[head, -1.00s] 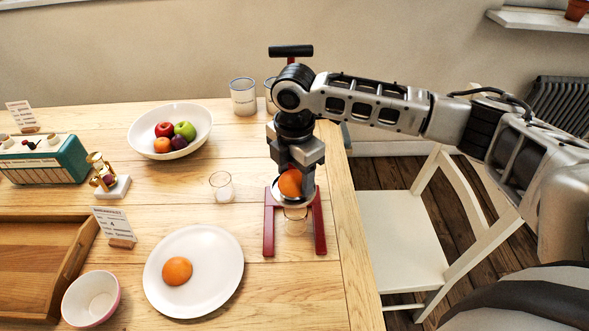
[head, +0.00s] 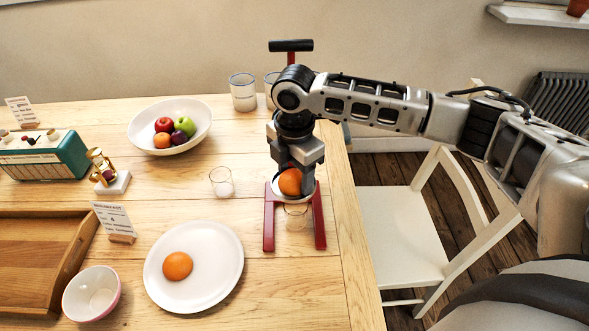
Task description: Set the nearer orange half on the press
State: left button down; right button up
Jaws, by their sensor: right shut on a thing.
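One orange half (head: 290,182) is in my right gripper (head: 292,178), which is shut on it, at the cup of the red press (head: 268,228). Whether the half rests on the cup is hard to tell, as the gripper hides part of it. The press stands near the table's right edge, with a black handle at its top and a glass (head: 296,216) low between its red legs. Another orange half (head: 177,266) lies on the white plate (head: 222,282) at the front. My left gripper is out of view.
A small glass (head: 221,188) stands left of the press. A fruit bowl (head: 190,140) and a jar (head: 243,100) are behind. A card (head: 114,218), wooden tray (head: 30,252), pink bowl (head: 92,305) and teal radio (head: 72,155) are left. A white chair (head: 400,235) stands right of the table.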

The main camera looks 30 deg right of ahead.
aim_at(295, 173)
jog(key=o, duration=0.4)
jog(key=shift+w+r, duration=0.1)
jog(key=shift+r, duration=5.35)
